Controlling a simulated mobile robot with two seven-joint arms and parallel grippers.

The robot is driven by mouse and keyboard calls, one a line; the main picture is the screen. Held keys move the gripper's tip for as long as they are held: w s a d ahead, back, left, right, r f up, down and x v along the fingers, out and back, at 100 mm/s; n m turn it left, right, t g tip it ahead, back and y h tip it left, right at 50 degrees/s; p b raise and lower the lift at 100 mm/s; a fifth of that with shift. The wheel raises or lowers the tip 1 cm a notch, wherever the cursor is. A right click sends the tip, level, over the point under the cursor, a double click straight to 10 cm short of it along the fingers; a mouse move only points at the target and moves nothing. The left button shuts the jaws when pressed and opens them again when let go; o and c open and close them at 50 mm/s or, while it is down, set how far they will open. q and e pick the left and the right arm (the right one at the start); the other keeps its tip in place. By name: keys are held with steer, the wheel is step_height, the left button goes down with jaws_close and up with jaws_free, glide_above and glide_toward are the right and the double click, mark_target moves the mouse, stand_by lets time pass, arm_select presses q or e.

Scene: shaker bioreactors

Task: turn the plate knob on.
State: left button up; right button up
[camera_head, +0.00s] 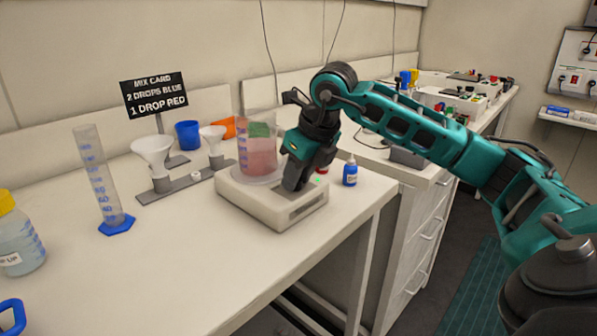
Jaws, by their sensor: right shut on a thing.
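The plate (262,205) is a pale box-shaped unit near the table's right end. A clear beaker (258,150) with pinkish-red liquid stands on it. My right gripper (292,186) reaches down over the plate's front right part, beside the beaker, with its fingertips at the plate's front face. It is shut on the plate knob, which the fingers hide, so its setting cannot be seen. A small green dot shows on the plate just right of the fingers. My left gripper is not in view.
A blue dropper bottle (350,172) stands close right of the plate, with a red-topped item (322,169) partly hidden behind my gripper. A funnel stand (185,184), measuring cylinder (104,185) and yellow-capped bottle (18,240) stand left. The table's front middle is clear.

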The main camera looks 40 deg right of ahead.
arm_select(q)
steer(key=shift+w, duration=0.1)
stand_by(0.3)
arm_select(e)
steer(key=o, duration=1.1)
steer(key=shift+c, duration=0.2)
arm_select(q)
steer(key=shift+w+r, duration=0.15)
arm_select(e)
steer(key=shift+s+r, duration=0.15)
steer(key=shift+r, duration=0.4)
arm_select(q)
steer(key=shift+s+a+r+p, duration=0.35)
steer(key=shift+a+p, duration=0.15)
steer(key=shift+p, duration=0.65)
arm_select(e)
steer(key=v, duration=1.2)
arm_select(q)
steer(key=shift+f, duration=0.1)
arm_select(e)
steer(key=shift+f, duration=0.1)
